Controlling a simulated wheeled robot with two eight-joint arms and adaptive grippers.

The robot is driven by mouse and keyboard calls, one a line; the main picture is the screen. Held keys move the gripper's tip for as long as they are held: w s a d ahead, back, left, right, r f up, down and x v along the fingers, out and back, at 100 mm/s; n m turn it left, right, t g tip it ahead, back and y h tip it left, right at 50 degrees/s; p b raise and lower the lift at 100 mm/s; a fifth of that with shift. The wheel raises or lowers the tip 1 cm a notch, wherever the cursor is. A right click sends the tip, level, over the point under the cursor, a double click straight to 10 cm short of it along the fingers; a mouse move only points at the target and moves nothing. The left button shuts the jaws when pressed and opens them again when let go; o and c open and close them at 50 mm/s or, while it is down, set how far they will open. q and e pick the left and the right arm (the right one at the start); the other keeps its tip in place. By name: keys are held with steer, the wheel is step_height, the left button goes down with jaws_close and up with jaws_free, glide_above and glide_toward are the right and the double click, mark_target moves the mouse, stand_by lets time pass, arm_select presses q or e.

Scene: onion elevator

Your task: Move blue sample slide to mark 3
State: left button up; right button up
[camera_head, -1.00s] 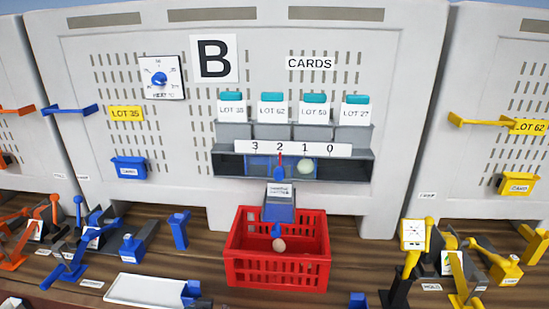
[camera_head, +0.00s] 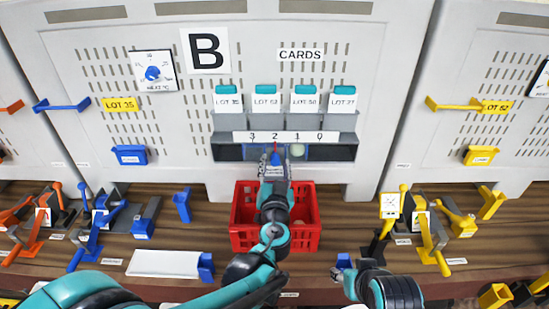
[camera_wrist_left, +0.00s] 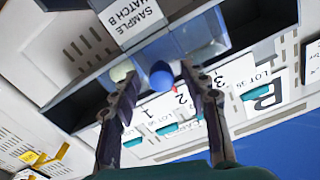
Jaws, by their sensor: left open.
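The blue sample slide sits in a dark slot under a white number strip (camera_head: 285,136) reading 3, 2, 1, 0. Its round blue knob (camera_wrist_left: 162,75) and translucent blue body (camera_wrist_left: 205,32) show in the left wrist view. A red pointer (camera_wrist_left: 177,67) beside the knob is near mark 2. My left gripper (camera_head: 275,157) is at the slot; in the left wrist view it (camera_wrist_left: 160,74) is open, one finger on each side of the knob. I cannot tell if they touch it. My right gripper (camera_head: 350,270) is low at the right, its jaws unclear.
A red crate (camera_head: 241,238) stands below the slot, partly behind my left arm. A pale round object (camera_head: 297,150) shows in the slot near mark 1. Several lot cards (camera_head: 265,101) stand above. Blue levers (camera_head: 95,225) are left, yellow ones (camera_head: 430,245) right; a white tray (camera_head: 163,264) lies in front.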

mark_target(275, 151)
arm_select(q)
steer(key=shift+w, duration=1.3)
